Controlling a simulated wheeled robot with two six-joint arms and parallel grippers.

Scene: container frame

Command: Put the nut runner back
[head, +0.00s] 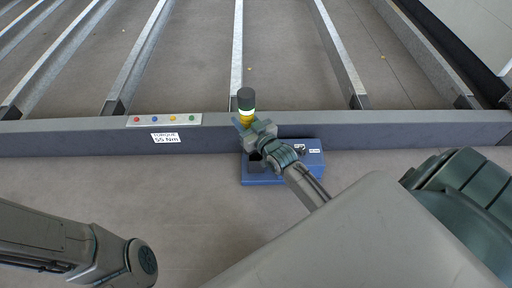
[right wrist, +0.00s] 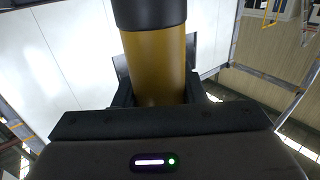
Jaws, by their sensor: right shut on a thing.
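The nut runner (head: 246,103) has a black top, a pale ring and a yellow body. My right gripper (head: 247,124) is shut on its yellow body. In the right wrist view the nut runner (right wrist: 156,65) stands between the fingers, its yellow part below its black part. In the head view the gripper and tool are over the front beam, at the left end of a blue holder (head: 315,170). The holder is partly hidden by my right wrist. I cannot tell whether the tool's lower end touches anything. My left gripper is out of the picture; only part of that arm shows at lower left.
A grey front beam (head: 400,130) crosses the view, with metal cross members (head: 338,55) behind it. A strip with coloured buttons (head: 165,120) and a "TORQUE 55 Nm" label (head: 165,138) are on the beam, left of the tool. The floor in front is clear.

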